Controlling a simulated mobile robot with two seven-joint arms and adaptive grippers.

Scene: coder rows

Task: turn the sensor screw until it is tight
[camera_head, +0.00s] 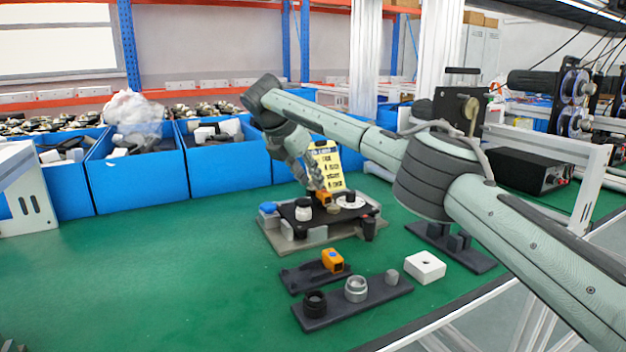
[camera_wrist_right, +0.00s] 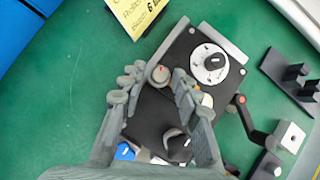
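The black-topped fixture (camera_head: 318,222) stands on the green bench, and its black plate fills the middle of the right wrist view (camera_wrist_right: 150,118). A small grey round knob with a red mark, which looks like the sensor screw (camera_wrist_right: 160,75), sits at the plate's edge. My right gripper (camera_head: 318,190) is over the fixture. In the right wrist view its fingertips (camera_wrist_right: 157,74) stand apart on either side of the screw, with narrow gaps that look clear. An orange sensor (camera_head: 324,197) is on the fixture, mostly hidden by a finger in the wrist view. My left gripper is not in view.
A white dial (camera_wrist_right: 209,63) with a black knob is on the plate. A yellow note (camera_head: 327,165) stands behind. Dark holders (camera_head: 350,308) with loose parts and a white block (camera_head: 425,266) lie in front. Blue bins (camera_head: 137,178) line the back. The bench's left is clear.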

